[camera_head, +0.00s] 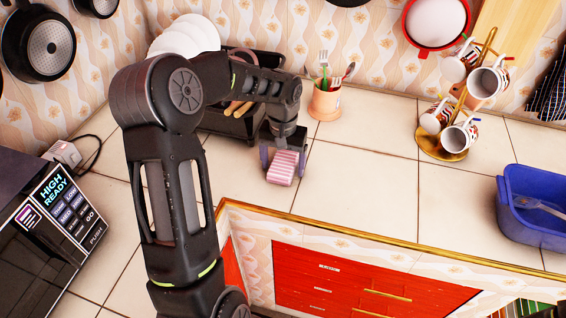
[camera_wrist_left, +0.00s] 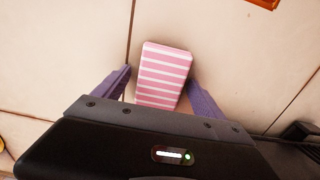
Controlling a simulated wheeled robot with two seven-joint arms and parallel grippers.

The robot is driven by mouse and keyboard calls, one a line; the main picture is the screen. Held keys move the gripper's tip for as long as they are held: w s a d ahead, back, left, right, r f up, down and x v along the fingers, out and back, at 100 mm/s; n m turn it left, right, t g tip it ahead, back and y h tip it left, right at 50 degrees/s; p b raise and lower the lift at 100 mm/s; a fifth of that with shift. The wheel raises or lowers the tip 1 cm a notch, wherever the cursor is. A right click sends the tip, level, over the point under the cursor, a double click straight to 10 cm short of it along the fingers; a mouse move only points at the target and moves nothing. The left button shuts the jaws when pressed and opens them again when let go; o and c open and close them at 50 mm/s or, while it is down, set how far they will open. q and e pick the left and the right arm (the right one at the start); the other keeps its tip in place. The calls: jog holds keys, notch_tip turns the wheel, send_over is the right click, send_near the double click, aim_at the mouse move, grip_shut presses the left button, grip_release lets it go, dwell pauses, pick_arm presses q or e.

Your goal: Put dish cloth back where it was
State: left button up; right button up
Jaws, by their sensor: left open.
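A pink-and-white striped block (camera_head: 284,169), which looks like the folded dish cloth, lies on the tiled counter near its front edge. It also shows in the left wrist view (camera_wrist_left: 164,72), upper middle. My left gripper (camera_head: 283,160) is open, with one purple finger on each side of the cloth. In the left wrist view the gripper (camera_wrist_left: 158,78) shows a gap between its left finger and the cloth. The right finger is close beside the cloth; I cannot tell if it touches. My right gripper is not in view.
A black dish rack (camera_head: 228,122) with white plates stands behind my left arm. An orange utensil cup (camera_head: 324,103) is near the gripper. A gold mug stand (camera_head: 440,150), a blue basin (camera_head: 535,220) and a microwave (camera_head: 45,225) stand farther off. A checked blue cloth (camera_head: 548,90) hangs far right.

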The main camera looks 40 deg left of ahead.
aim_at(283, 163)
pick_arm(q)
jog(key=shift+r, duration=0.1)
notch_tip(283, 163, up, 12)
jog(key=shift+b, duration=0.45)
dwell(0.7)
